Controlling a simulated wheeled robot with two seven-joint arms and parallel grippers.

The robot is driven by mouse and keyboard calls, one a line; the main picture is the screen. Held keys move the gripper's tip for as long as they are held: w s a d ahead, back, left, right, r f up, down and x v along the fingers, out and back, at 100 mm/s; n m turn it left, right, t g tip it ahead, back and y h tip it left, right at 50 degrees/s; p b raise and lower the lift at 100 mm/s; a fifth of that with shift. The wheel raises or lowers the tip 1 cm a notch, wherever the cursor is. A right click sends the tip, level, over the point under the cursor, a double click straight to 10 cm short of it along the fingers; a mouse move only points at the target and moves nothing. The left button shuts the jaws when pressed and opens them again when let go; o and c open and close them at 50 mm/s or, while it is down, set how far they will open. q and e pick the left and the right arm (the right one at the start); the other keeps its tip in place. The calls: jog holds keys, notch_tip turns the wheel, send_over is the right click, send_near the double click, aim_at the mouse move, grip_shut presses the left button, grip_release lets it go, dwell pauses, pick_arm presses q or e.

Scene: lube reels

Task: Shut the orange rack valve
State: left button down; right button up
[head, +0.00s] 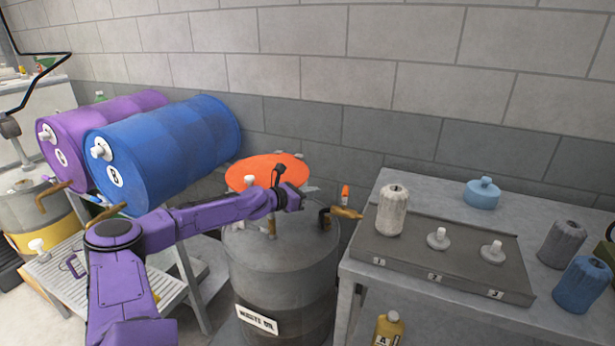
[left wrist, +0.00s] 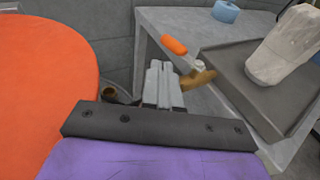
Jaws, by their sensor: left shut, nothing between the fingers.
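The orange rack valve (head: 345,193) is a small orange lever on a brass body (head: 347,213) at the left edge of the grey table. In the head view the lever stands upright. In the left wrist view the lever (left wrist: 174,45) slants up and left from the brass body (left wrist: 197,79). My left gripper (head: 303,194) is left of the valve at about lever height. In the left wrist view its fingers (left wrist: 160,78) are closed together with nothing between them, pointing towards the lever's left side. Any contact with the lever is hard to tell. My right gripper is out of view.
A grey waste oil drum (head: 270,262) stands below my left arm, with an orange disc (head: 262,166) behind it. The table (head: 405,180) holds a tray with a grey filter (head: 391,211) close to the valve. Blue (head: 165,150) and purple drums lie on a rack at left.

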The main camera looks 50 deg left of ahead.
pick_arm(q)
jog(key=shift+p+v, duration=0.55)
jog(key=shift+v, duration=0.25)
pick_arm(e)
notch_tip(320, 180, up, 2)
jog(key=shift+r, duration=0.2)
